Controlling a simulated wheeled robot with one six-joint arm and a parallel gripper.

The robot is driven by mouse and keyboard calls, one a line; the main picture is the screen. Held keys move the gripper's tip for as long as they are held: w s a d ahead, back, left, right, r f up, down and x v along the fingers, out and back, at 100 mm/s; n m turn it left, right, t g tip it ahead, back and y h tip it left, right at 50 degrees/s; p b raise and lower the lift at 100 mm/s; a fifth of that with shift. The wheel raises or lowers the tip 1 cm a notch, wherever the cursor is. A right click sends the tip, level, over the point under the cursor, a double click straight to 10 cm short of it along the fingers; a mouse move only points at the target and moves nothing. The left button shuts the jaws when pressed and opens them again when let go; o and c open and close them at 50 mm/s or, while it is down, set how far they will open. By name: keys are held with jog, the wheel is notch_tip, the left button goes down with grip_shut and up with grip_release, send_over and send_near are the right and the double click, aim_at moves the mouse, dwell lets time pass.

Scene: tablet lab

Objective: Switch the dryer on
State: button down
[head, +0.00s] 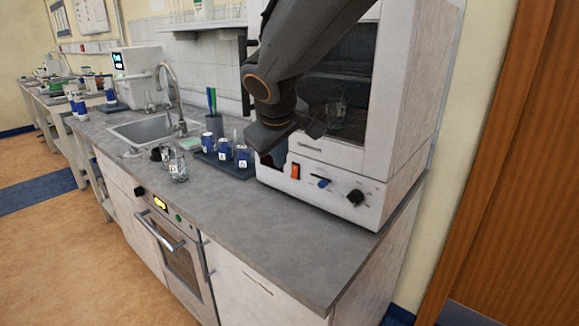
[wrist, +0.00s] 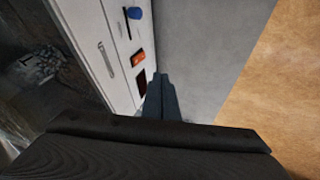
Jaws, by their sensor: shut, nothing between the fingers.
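The dryer looks to be the white cabinet (head: 330,165) with a dark glass window, standing on the right of the counter. Its front strip carries an orange-red rocker switch (head: 295,171), a blue slider (head: 323,183) and a black knob (head: 355,197). My gripper (head: 268,158) is shut and empty, in front of the strip's left end, left of the switch. In the wrist view the shut fingertips (wrist: 160,78) are close to a dark panel (wrist: 142,82), with the orange switch (wrist: 138,59) just beyond it. I cannot tell whether they touch the front. The switch's position is unclear.
Glass beakers (head: 178,168) and a sink (head: 150,128) are further left. The counter (head: 265,225) in front of the cabinet is clear. An oven (head: 178,260) is built in below.

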aim_at(294, 172)
jog(key=shift+f, duration=0.1)
jog(key=w+d+f+p, duration=0.2)
jog(key=w+d+f, duration=0.1)
jog(key=w+f, duration=0.5)
jog(key=shift+w+d+f, duration=0.15)
jog(key=shift+w+f, duration=0.05)
jog(key=shift+f, duration=0.05)
dwell(0.3)
jog(key=shift+w+d+f, duration=0.1)
jog(key=shift+w+d, duration=0.05)
dwell(0.4)
